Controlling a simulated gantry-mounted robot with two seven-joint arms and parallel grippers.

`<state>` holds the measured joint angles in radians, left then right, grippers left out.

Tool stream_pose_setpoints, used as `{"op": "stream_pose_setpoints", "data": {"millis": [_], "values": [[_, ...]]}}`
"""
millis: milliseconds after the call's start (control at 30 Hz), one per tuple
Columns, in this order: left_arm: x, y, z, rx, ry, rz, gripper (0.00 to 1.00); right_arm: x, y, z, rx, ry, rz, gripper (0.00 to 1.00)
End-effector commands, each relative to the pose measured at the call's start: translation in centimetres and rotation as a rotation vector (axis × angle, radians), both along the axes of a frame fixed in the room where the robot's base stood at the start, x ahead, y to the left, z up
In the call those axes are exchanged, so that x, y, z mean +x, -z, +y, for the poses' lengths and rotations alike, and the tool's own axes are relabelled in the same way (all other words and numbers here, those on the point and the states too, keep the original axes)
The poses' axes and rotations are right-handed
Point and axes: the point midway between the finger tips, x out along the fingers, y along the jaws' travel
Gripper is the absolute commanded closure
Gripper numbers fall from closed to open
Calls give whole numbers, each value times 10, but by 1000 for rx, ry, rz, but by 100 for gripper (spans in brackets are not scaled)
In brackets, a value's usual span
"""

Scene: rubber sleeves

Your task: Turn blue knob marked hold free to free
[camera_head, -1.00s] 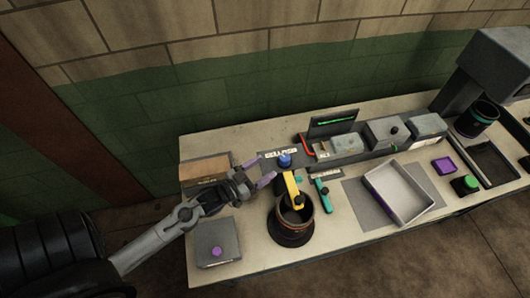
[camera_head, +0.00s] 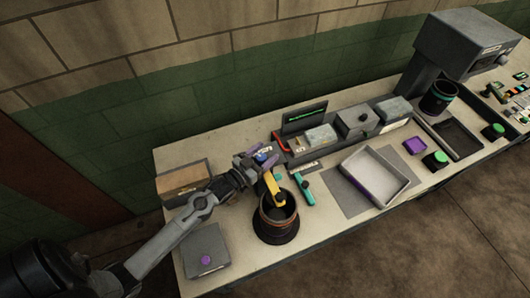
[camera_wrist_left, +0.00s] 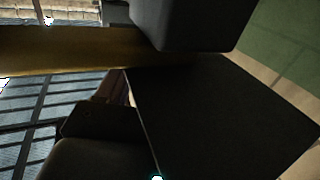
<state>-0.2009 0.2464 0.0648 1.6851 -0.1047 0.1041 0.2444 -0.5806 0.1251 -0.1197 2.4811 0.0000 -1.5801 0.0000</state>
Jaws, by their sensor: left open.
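The blue knob (camera_head: 261,157) sits on a small dark plate with lettering at the back of the bench, largely hidden behind my left gripper's fingers. My left gripper (camera_head: 255,162) is open, its purple-tipped fingers at the knob. I cannot tell whether they touch it. In the left wrist view a large dark surface and a yellow bar (camera_wrist_left: 60,52) fill the picture close up, and the knob cannot be made out. My right gripper is not in view.
A yellow lever (camera_head: 273,186) stands just in front, over a dark round pot (camera_head: 278,232). A teal handle (camera_head: 305,190) lies to its right. A grey box with a purple button (camera_head: 206,260) is at front left; an open brown box (camera_head: 183,182) is behind the arm. A white tray (camera_head: 376,177) lies right.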

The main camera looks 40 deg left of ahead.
Motion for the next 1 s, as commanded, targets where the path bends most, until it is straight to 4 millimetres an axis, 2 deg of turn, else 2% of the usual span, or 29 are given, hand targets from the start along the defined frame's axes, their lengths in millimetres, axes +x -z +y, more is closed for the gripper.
{"op": "stream_pose_setpoints", "data": {"millis": [367, 700, 1000], "values": [[4, 0, -1, 0, 0, 1, 33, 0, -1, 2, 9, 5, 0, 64], [4, 0, -1, 0, 0, 1, 84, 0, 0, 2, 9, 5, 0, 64], [4, 0, -1, 1, 34, 1, 84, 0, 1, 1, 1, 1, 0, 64]]}}
